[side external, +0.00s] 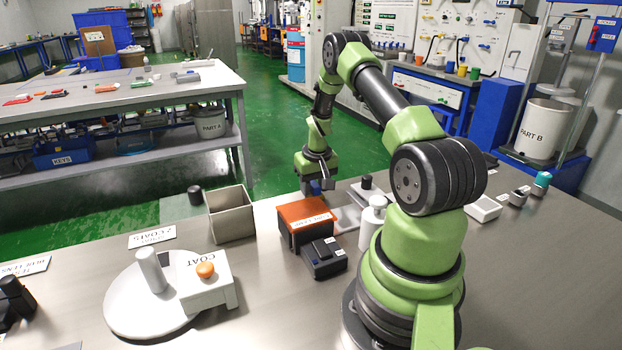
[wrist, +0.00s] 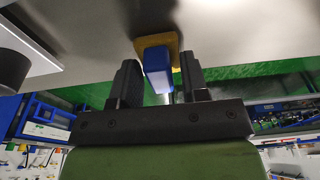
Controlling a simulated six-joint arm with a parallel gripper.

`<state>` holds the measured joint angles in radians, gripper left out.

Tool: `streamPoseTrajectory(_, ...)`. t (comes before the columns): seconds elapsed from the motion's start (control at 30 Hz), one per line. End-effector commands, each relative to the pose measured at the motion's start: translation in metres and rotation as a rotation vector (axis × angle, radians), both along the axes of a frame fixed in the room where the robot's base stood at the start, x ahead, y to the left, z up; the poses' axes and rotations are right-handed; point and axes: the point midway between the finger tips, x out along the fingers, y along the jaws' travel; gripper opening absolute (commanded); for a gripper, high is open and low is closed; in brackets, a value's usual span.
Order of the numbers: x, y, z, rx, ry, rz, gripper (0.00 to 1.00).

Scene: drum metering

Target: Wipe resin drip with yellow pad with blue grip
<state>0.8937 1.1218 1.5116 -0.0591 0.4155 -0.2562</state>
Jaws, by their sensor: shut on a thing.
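My gripper (wrist: 158,72) is shut on the blue grip (wrist: 157,68) of the yellow pad (wrist: 171,42), seen between the dark fingers in the wrist view. The yellow pad lies beyond the fingertips, towards the grey tabletop; I cannot tell whether it touches. In the side view my gripper (side external: 318,187) is low at the table's far edge, behind the orange-topped box (side external: 305,214). A little blue shows by the fingers there, but the yellow pad is hidden. I cannot make out a resin drip in either view.
A white bottle (side external: 372,222), a dark cylinder (side external: 366,182) and a pale tray (side external: 347,219) stand close to my gripper. A black device (side external: 324,258) sits before the orange-topped box. An open metal bin (side external: 231,214) is left. Bare table (side external: 275,300) lies in front.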

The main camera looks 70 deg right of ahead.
Motion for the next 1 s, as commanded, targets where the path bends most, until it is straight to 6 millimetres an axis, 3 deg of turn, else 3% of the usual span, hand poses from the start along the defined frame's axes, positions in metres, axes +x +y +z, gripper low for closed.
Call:
streamPoseTrajectory(0.33,-0.023,-0.023,-0.002,0.0,0.0,-0.003,0.19)
streamPoseTrajectory(0.77,0.006,0.006,-0.002,0.0,0.0,0.005,0.19)
streamPoseTrajectory(1.0,0.007,0.006,0.027,-0.002,-0.001,0.001,0.19)
